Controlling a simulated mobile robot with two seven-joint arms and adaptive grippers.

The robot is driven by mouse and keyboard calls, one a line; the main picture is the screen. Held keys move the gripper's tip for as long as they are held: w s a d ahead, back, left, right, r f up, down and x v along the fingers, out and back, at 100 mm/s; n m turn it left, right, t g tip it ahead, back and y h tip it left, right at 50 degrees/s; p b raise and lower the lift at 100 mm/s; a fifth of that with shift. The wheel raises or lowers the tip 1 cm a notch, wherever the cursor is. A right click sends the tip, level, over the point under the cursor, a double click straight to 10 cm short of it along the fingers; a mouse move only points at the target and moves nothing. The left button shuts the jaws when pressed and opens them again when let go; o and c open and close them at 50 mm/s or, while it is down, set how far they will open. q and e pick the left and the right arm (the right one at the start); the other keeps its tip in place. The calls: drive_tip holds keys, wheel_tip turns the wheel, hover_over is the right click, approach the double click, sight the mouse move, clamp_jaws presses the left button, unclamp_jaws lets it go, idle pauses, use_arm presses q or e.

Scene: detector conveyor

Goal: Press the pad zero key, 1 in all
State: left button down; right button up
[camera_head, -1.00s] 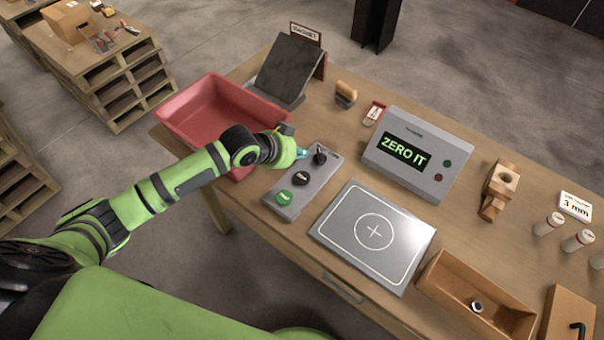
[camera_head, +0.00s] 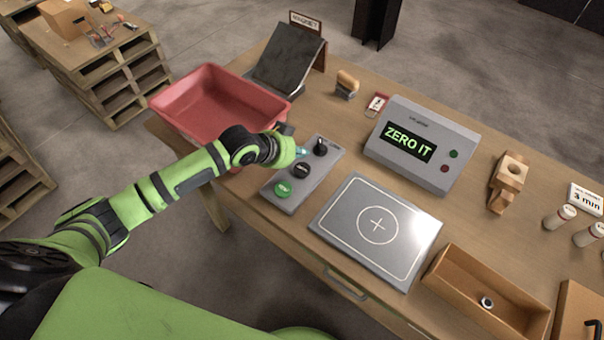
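The grey key pad (camera_head: 310,182) lies on the table, left of the silver plate. It carries a green key (camera_head: 283,189) at its near end, a black key (camera_head: 302,171) in the middle and a black knob (camera_head: 320,147) at its far end. The key lettering is too small to read surely. My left gripper (camera_head: 301,151) hangs by the pad's left edge, its teal tip close to the black key and the knob. Contact cannot be told, nor whether the fingers are open. The grey display box (camera_head: 402,172) reads "ZERO IT". My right gripper is out of view.
A red bin (camera_head: 178,98) stands left, partly behind my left arm. The silver plate (camera_head: 345,225) with a cross lies right of the pad. A tilted dark screen (camera_head: 285,62) stands behind. A wooden tray (camera_head: 450,285), wooden block (camera_head: 506,180) and white-capped vials (camera_head: 560,216) are to the right.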

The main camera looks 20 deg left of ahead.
sight(300, 170)
use_arm(q)
wheel_tip(300, 170, down, 2)
drive_tip(key=shift+f+b, duration=0.1)
drive_tip(key=shift+b, duration=0.4)
drive_tip(key=shift+f+b, duration=0.35)
drive_tip(key=shift+f, duration=0.45)
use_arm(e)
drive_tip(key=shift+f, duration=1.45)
use_arm(q)
drive_tip(key=shift+f, duration=0.4)
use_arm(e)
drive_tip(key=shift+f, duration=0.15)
use_arm(q)
drive_tip(key=shift+f+b, duration=0.35)
drive_tip(key=shift+f, duration=0.1)
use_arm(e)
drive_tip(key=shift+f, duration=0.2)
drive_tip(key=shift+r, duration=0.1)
use_arm(q)
drive_tip(key=shift+r+p, duration=0.85)
drive_tip(key=shift+p, duration=0.1)
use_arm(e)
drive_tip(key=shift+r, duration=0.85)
use_arm(q)
drive_tip(key=shift+r, duration=0.1)
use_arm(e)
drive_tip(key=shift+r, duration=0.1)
